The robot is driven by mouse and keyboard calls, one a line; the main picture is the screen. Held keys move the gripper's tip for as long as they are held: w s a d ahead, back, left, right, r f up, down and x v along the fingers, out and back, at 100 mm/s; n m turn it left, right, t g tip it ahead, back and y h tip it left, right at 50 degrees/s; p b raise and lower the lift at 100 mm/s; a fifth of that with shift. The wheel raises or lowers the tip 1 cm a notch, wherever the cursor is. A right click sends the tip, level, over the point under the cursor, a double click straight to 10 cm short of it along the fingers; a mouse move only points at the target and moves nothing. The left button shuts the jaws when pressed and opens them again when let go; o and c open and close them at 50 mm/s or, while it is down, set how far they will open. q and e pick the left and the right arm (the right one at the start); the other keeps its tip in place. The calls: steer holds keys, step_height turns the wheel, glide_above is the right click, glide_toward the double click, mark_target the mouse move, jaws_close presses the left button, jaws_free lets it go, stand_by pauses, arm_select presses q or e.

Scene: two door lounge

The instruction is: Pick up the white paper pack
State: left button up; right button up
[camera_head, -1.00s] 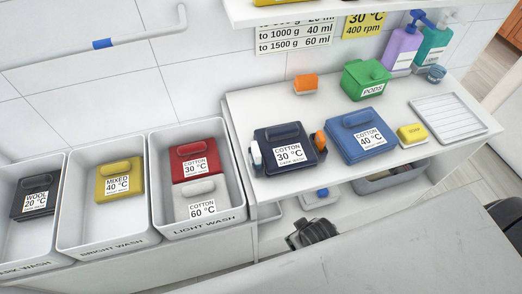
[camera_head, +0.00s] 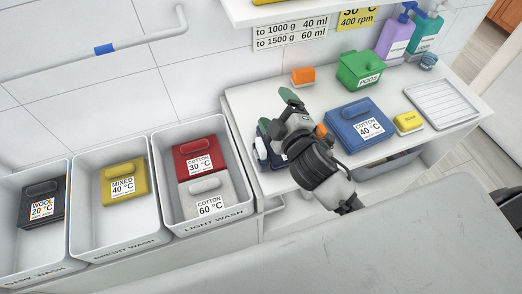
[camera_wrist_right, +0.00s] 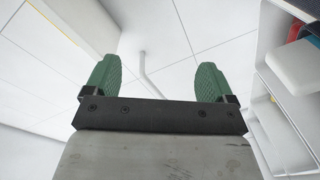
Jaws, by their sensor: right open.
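The only white pack I see is a pale, label-bearing pack marked "COTTON 60 °C" (camera_head: 207,187). It lies in the front of the light wash bin (camera_head: 240,185), just in front of a red pack (camera_head: 196,153). I cannot tell whether it is paper. My right gripper (camera_head: 280,112) is over the counter, right of that bin and apart from the pack. It hides most of a dark blue pack. In the right wrist view its green fingers (camera_wrist_right: 155,82) are spread with nothing between them. My left gripper is not in view.
A blue pack (camera_head: 360,128), yellow block (camera_head: 408,122), green pods box (camera_head: 360,71), orange block (camera_head: 302,76) and white ridged tray (camera_head: 441,105) are on the counter (camera_head: 245,98). Bins with a yellow pack (camera_head: 124,184) and a dark pack (camera_head: 40,202) stand at the left.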

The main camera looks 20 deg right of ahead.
steer(key=w+a+r+n+y, duration=0.1)
steer(key=a+r+n+y, duration=0.6)
steer(key=r+n+y, duration=0.5)
steer(key=s+a+f+n+g+y, duration=0.15)
steer(key=a+n+g+y, duration=0.3)
steer(key=n, duration=0.55)
steer(key=n+g+h, duration=1.3)
steer(key=n+h, duration=0.1)
steer(key=n, duration=0.6)
glide_toward(262, 143)
steer(key=p+x, duration=0.2)
steer(key=x, duration=0.3)
steer(key=shift+a, duration=0.2)
steer(key=shift+a+f+p, duration=0.15)
steer(key=shift+f+p, duration=0.3)
steer(key=shift+p, duration=0.05)
steer(key=p+x, duration=0.1)
steer(key=x, duration=0.2)
steer(key=shift+s+f+p, duration=0.1)
steer(key=shift+f+p, duration=0.25)
steer(key=shift+p, duration=0.05)
steer(key=shift+a+f, duration=0.15)
steer(key=shift+f, duration=0.3)
